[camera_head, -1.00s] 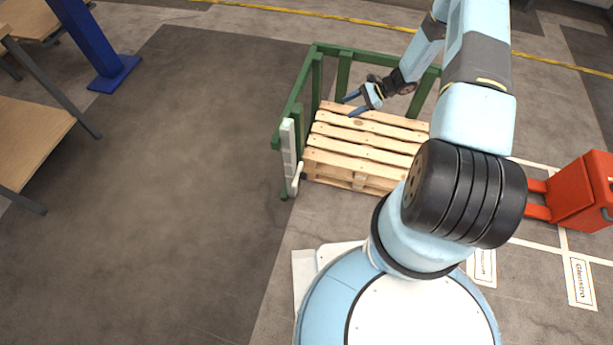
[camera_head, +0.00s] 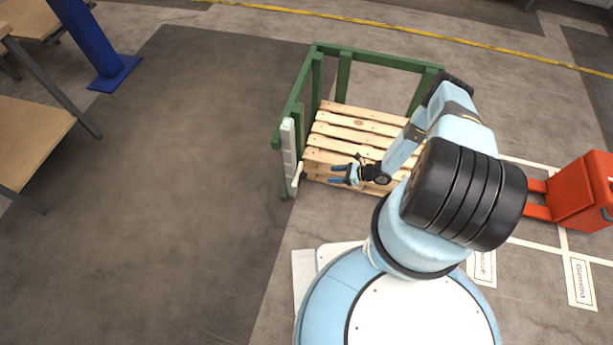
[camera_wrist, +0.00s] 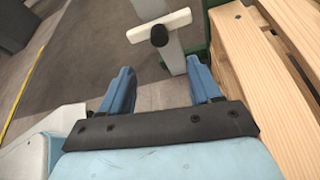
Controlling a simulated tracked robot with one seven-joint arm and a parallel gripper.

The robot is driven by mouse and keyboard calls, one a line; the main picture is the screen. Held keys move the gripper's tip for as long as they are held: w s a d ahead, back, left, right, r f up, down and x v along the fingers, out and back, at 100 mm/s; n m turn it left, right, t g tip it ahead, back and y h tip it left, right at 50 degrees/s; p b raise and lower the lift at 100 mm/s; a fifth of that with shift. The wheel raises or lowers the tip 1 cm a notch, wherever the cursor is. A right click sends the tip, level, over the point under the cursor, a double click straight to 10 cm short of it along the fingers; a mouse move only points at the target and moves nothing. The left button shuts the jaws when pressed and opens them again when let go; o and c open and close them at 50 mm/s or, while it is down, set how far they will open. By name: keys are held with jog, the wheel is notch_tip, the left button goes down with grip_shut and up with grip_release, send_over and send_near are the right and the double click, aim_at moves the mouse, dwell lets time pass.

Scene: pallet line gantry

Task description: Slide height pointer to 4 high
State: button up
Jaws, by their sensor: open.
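The height pointer (camera_head: 297,178) is a pale handle low on the white marked scale board (camera_head: 289,150), which is fixed to the front left post of the green frame. In the wrist view the pointer (camera_wrist: 160,32) shows as a pale bar with a dark round knob, ahead of the fingers. My gripper (camera_head: 334,175) is open and empty, to the right of the pointer and apart from it, its fingers pointing left. In the wrist view my gripper (camera_wrist: 160,90) has two blue fingers spread wide, with only floor between them. The scale's markings are too small to read.
A wooden pallet (camera_head: 350,131) lies inside the green frame (camera_head: 380,60), close beside my gripper. A red pallet truck (camera_head: 582,192) stands at the right. A blue post (camera_head: 95,45) and wooden tables (camera_head: 30,140) are at the left. The floor left of the scale is clear.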

aim_at(301, 175)
jog(key=x, duration=1.3)
jog(key=shift+a+f, duration=0.25)
jog(key=shift+a, duration=0.05)
jog(key=shift+c, duration=0.4)
jog(key=shift+w, duration=0.1)
jog(key=c, duration=1.1)
jog(key=shift+w, duration=0.1)
